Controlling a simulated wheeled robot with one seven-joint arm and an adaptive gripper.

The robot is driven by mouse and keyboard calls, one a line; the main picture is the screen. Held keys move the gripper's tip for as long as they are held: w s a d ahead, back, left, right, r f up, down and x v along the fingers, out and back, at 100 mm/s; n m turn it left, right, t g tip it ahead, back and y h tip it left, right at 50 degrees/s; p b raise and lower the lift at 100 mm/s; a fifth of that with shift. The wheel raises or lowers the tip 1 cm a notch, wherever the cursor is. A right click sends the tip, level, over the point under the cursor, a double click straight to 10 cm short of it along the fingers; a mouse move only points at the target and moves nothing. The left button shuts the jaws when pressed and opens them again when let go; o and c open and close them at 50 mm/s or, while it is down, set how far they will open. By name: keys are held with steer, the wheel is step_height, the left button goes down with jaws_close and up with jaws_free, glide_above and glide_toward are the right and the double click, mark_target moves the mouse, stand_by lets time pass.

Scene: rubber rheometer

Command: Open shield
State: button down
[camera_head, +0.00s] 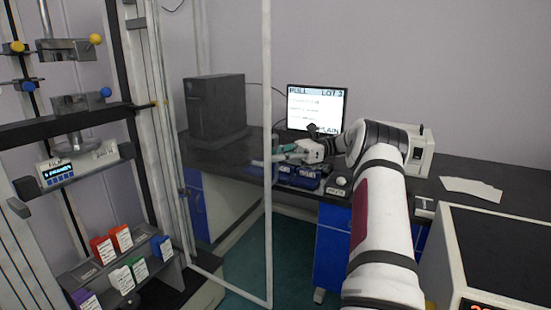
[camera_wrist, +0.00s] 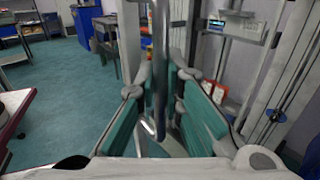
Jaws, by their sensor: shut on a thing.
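The shield (camera_head: 268,80) is a tall clear panel with a pale frame in the head view. It stands out to the right from the testing machine's upright, at an angle to the machine's front. The exact contact is hidden between the pads.
The testing machine (camera_head: 95,128) stands at left, with a rack of coloured boxes (camera_head: 120,240) low down. Behind my arm is a dark bench (camera_head: 400,178) with a computer tower (camera_head: 215,108) and a monitor (camera_head: 317,105). A boxy instrument (camera_head: 500,245) is at lower right. Open floor shows (camera_wrist: 60,100).

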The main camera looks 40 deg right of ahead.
steer(key=c, duration=1.7)
jaws_free()
steer(key=shift+r, duration=0.1)
